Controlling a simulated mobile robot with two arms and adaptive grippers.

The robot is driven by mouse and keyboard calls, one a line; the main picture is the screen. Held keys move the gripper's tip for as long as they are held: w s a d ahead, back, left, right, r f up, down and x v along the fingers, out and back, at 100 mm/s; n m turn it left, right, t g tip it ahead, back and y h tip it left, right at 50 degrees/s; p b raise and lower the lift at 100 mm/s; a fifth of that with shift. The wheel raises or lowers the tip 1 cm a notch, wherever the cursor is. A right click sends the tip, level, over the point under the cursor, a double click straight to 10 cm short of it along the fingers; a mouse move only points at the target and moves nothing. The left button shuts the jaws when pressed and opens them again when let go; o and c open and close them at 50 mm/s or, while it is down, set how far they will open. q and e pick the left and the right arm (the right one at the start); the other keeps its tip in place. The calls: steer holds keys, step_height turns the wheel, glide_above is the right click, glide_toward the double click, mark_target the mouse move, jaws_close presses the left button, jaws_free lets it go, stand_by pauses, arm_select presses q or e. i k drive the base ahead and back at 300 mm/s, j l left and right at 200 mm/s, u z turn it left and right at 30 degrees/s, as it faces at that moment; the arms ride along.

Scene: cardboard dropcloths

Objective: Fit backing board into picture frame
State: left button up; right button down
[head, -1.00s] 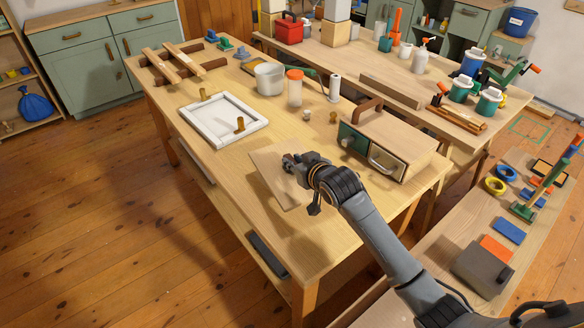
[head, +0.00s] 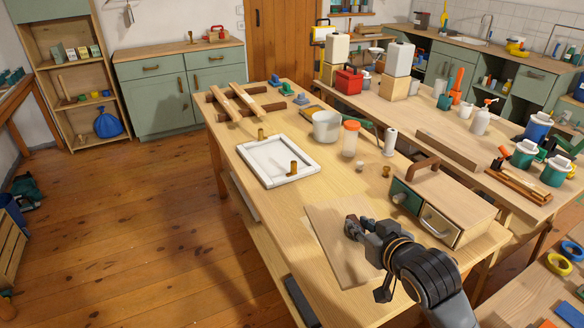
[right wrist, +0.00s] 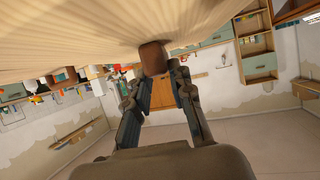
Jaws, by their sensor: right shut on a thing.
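The white picture frame (head: 302,173) lies flat on the workbench, with a pale inside. One small brass-coloured peg (head: 261,134) stands by its far edge and another (head: 294,167) at its near right side. The light wooden backing board (head: 328,238) is nearer me, apart from the frame. My right gripper (head: 357,229) is over the board. In the right wrist view its fingertips are shut on a brown knob (right wrist: 153,57) at the board's face (right wrist: 85,35). I cannot tell whether the board touches the bench. My left gripper is not in view.
A wooden box with drawers (head: 445,198) stands close right of the board. A white tub (head: 326,126), an orange-lidded jar (head: 350,138) and a white roll (head: 390,142) stand behind the frame. Bare bench (head: 275,210) lies left of the board.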

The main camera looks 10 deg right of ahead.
mark_target(276, 159)
steer(key=i+j+u, duration=0.2)
steer(key=i, duration=0.45)
steer(key=i+j+u, duration=0.2)
steer(key=i, duration=0.45)
steer(key=l, duration=0.1)
